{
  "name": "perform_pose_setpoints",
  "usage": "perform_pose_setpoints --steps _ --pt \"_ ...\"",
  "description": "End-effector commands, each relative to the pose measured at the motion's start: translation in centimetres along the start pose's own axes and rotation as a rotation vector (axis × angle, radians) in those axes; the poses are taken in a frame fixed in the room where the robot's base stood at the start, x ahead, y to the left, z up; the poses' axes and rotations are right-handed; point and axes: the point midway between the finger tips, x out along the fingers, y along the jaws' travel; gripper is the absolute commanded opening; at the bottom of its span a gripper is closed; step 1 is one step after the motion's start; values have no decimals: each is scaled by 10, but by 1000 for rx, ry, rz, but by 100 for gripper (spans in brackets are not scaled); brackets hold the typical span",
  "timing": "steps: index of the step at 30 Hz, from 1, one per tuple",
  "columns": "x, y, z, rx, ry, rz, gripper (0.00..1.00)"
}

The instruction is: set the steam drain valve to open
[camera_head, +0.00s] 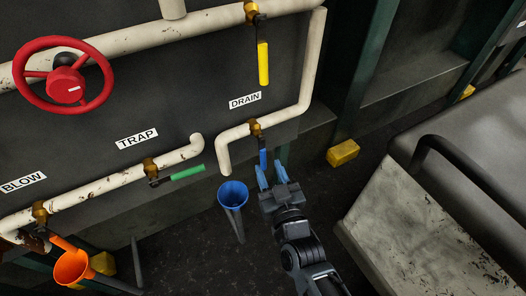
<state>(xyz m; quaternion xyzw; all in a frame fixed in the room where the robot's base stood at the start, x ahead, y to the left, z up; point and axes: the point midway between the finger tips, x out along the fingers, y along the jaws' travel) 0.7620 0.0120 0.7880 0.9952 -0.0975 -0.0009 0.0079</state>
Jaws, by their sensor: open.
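The valve by the DRAIN label (245,100) has a brass body (255,128) on a cream pipe. Its blue lever (263,157) hangs almost straight down, crosswise to the pipe run there. My gripper (271,174) is just below the lever, with its blue fingers open and pointing up toward the lever's lower end. The lever's tip is close to the left finger. I cannot tell whether they touch or whether the lever lies between the fingers.
A yellow lever (263,64) hangs above. A green lever (187,173) by TRAP, an orange lever (66,244) by BLOW and a red handwheel (63,75) are left. A blue funnel (233,192) stands close left of my gripper. A worn grey surface (425,235) is right.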

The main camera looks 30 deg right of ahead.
Motion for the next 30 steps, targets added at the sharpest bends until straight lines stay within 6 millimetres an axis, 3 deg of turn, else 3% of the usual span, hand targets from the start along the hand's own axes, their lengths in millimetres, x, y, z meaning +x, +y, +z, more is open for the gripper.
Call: perform_pose_setpoints --steps 6,12,26,30 --pt "35 2 -2 -1 1 3 41" --pt "53 1 -1 0 0 2 41" --pt "62 1 0 1 0 1 41" --pt "62 1 0 1 0 1 29"
